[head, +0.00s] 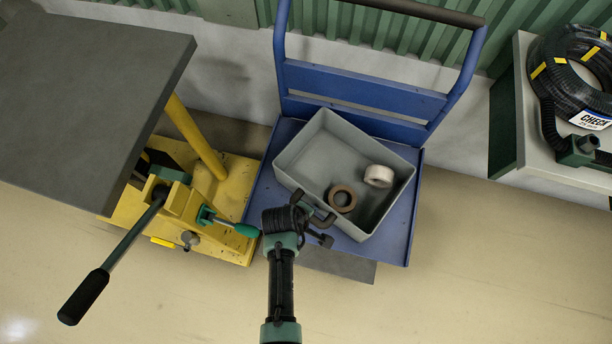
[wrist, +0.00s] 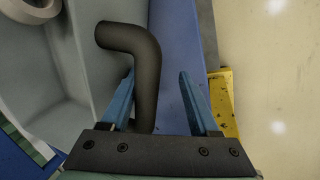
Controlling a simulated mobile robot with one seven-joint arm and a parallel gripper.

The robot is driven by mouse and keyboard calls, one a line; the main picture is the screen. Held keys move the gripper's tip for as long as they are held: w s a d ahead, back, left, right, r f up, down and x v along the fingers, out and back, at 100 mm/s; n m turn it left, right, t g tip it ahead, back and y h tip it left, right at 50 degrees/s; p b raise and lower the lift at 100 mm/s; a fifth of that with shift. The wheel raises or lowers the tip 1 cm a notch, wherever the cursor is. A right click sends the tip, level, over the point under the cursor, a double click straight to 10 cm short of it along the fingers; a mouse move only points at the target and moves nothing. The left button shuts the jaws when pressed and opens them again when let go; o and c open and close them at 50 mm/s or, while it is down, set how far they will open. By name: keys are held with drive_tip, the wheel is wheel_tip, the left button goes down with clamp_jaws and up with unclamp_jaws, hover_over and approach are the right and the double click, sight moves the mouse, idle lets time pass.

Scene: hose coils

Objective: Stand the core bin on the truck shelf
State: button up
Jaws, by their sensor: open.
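The grey core bin (head: 310,165) sits on the blue truck shelf (head: 396,232), turned a little against the shelf's edges. It looks upright. A brown core (head: 342,198) and a whitish core (head: 378,176) lie inside it. My gripper (head: 322,229) is at the bin's near side, by its front left. In the wrist view my gripper (wrist: 157,74) is open, with a blue finger on either side of a dark bent handle (wrist: 146,75) beside the bin wall (wrist: 88,55). The handle is nearer the left finger; I cannot tell whether they touch. The bin's underside is hidden.
The truck's blue push frame (head: 365,88) rises behind the bin. A yellow stand (head: 205,190) with a long-handled lever (head: 122,252) and a grey top (head: 95,90) is close on the left. A bench (head: 545,155) with a black hose coil (head: 570,75) is at right.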

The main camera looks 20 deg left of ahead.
drive_tip(key=shift+s+a, duration=0.2)
drive_tip(key=shift+s, duration=0.25)
drive_tip(key=shift+w+d, duration=0.1)
drive_tip(key=shift+w, duration=0.1)
drive_tip(key=shift+w+d, duration=0.1)
drive_tip(key=shift+w, duration=0.2)
idle(0.5)
drive_tip(key=shift+w+d, duration=0.15)
drive_tip(key=shift+w, duration=0.05)
drive_tip(key=shift+s+f+p, duration=0.1)
drive_tip(key=shift+s+p, duration=0.25)
drive_tip(key=shift+s, duration=0.1)
idle(0.4)
